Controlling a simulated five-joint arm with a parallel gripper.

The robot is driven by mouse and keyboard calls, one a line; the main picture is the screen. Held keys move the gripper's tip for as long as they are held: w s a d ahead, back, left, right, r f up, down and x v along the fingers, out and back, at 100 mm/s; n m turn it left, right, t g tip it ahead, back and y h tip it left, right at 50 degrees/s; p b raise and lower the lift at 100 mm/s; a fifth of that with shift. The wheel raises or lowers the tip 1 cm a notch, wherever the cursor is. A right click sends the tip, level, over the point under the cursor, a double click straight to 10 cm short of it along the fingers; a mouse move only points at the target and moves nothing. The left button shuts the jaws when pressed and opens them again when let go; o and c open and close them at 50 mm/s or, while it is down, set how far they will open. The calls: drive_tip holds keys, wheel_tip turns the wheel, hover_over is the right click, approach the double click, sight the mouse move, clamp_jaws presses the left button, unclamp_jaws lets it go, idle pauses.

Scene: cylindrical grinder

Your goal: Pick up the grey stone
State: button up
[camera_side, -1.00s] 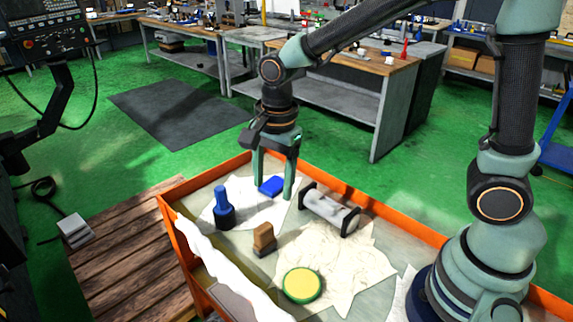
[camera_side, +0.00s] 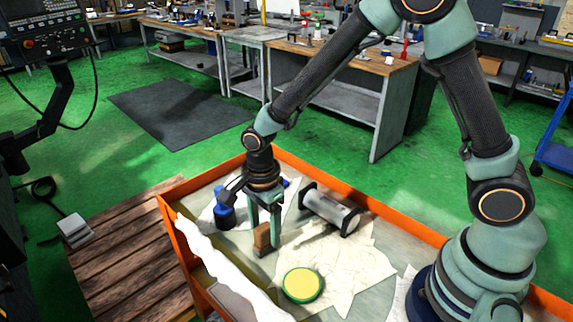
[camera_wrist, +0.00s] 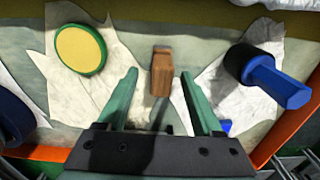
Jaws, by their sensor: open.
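No loose plain grey stone stands out clearly. A small block (camera_side: 262,236), brown above with a dark grey lower part, stands upright in the orange-edged tray. In the wrist view the block (camera_wrist: 162,72) shows between and just beyond my fingertips. My gripper (camera_side: 264,234) points down beside it, open, with one finger partly next to the block in the side view. The wrist view shows both fingers (camera_wrist: 159,75) apart with nothing held. A grey-white cylinder (camera_side: 328,208) between black end plates lies to the right of my gripper.
A yellow-green disc (camera_side: 302,285) lies on crumpled paper (camera_side: 350,262) in front. A blue knobbed tool (camera_side: 224,213) stands left of my gripper. A blue piece (camera_wrist: 224,127) lies near the right finger. The orange tray rim (camera_side: 350,192) and a white cloth (camera_side: 225,265) border the area.

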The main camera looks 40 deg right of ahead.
sight(264, 239)
drive_tip(key=shift+w+f, duration=0.1)
drive_tip(key=shift+f, duration=1.9)
clamp_jaws()
drive_tip(key=shift+r, duration=0.15)
wheel_tip(264, 239, up, 20)
